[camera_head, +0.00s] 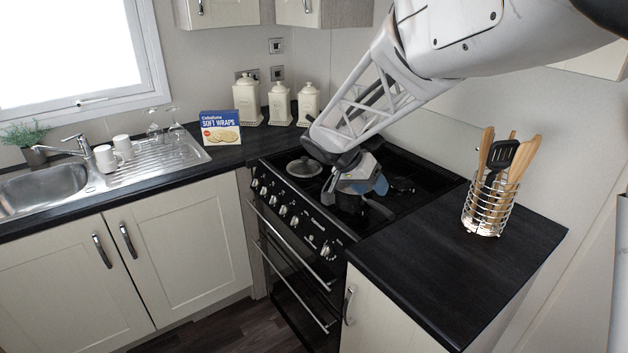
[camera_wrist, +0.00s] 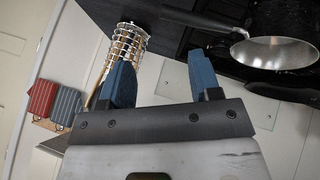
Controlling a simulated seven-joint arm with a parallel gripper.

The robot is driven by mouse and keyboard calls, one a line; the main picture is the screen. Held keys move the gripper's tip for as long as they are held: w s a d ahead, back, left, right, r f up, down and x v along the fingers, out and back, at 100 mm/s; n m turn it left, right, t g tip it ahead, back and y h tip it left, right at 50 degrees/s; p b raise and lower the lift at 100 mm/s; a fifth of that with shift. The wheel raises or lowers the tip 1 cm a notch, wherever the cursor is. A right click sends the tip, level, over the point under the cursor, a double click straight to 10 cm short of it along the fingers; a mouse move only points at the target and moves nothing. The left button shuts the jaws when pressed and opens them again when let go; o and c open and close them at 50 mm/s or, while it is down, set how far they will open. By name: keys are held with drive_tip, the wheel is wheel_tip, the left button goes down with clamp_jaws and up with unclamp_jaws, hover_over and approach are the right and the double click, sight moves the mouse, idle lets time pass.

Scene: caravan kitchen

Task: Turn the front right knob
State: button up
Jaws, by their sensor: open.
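The black cooker (camera_head: 290,255) has a row of silver knobs along its front panel. The knob at the right end of the row (camera_head: 327,250) is in plain view in the head view, with nothing touching it. My gripper (camera_head: 372,187) is above the hob, behind and above that knob and clear of it. In the wrist view my gripper (camera_wrist: 160,68) shows two blue fingers spread apart with nothing between them. No knob shows in the wrist view. The front right part of the hob is partly hidden by my gripper in the head view.
A metal pan (camera_wrist: 275,50) shows in the wrist view. A wire utensil holder (camera_head: 487,213) stands on the black worktop (camera_head: 440,275) right of the cooker. The floor before the cooker looks clear.

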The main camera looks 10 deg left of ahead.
drive_tip(key=w+a+f+m+t+h, duration=0.1)
drive_tip(key=w+a+f, duration=0.45)
drive_tip(key=a, duration=0.25)
drive_tip(key=m+t+h, duration=0.1)
drive_tip(key=m+t, duration=0.1)
drive_tip(key=t, duration=0.4)
approach(282, 208)
drive_tip(key=shift+x, duration=1.1)
drive_tip(key=shift+w+a+f, duration=0.1)
drive_tip(key=shift+w+f, duration=0.1)
drive_tip(key=shift+x, duration=3.85)
drive_tip(key=shift+r, duration=0.1)
drive_tip(key=shift+s, duration=0.1)
drive_tip(key=c, duration=0.8)
drive_tip(key=shift+c, duration=0.3)
